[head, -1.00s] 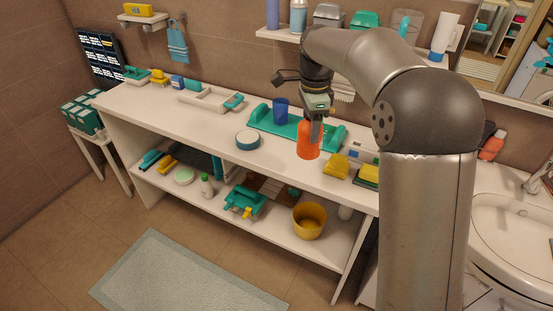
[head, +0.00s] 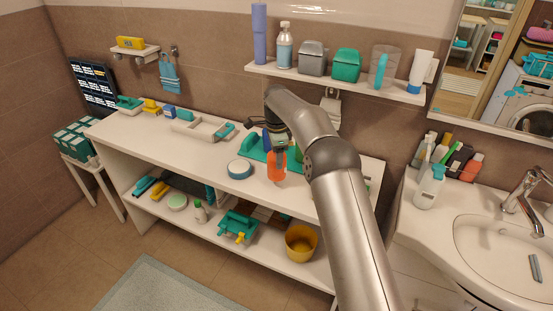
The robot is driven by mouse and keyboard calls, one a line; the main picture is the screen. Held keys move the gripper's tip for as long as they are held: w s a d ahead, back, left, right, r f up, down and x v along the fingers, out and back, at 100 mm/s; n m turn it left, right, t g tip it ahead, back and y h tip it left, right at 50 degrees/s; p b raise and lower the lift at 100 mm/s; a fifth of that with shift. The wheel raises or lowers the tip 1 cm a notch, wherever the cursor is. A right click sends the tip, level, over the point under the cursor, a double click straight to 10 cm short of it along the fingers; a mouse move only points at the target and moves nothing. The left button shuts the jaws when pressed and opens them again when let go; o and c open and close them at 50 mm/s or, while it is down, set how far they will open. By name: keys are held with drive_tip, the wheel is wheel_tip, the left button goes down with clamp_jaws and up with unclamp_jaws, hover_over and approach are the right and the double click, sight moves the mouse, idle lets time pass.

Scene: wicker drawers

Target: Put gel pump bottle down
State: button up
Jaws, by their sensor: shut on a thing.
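The orange bottle (head: 277,165), which I take to be the gel pump bottle, is upright in my gripper (head: 276,149). My gripper points down and is shut on the bottle's top, which the fingers hide. The bottle is at the white counter (head: 213,149), in front of the teal tray (head: 255,153) and right of a round blue-and-white tin (head: 239,169). I cannot tell whether its base touches the counter.
A white pump bottle (head: 429,188) and several other bottles stand by the sink (head: 505,255) at the right. A wall shelf (head: 340,82) holding containers is above the counter. A yellow pot (head: 301,242) is on the lower shelf. Clear counter lies in front of the tin.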

drive_tip(key=shift+w+f, duration=0.25)
drive_tip(key=shift+f, duration=0.25)
drive_tip(key=shift+f+p, duration=0.35)
drive_tip(key=shift+f, duration=1)
drive_tip(key=shift+f, duration=0.1)
drive_tip(key=o, duration=1.5)
wheel_tip(320, 180, up, 12)
drive_tip(key=shift+r+b, duration=0.2)
drive_tip(key=shift+b, duration=0.1)
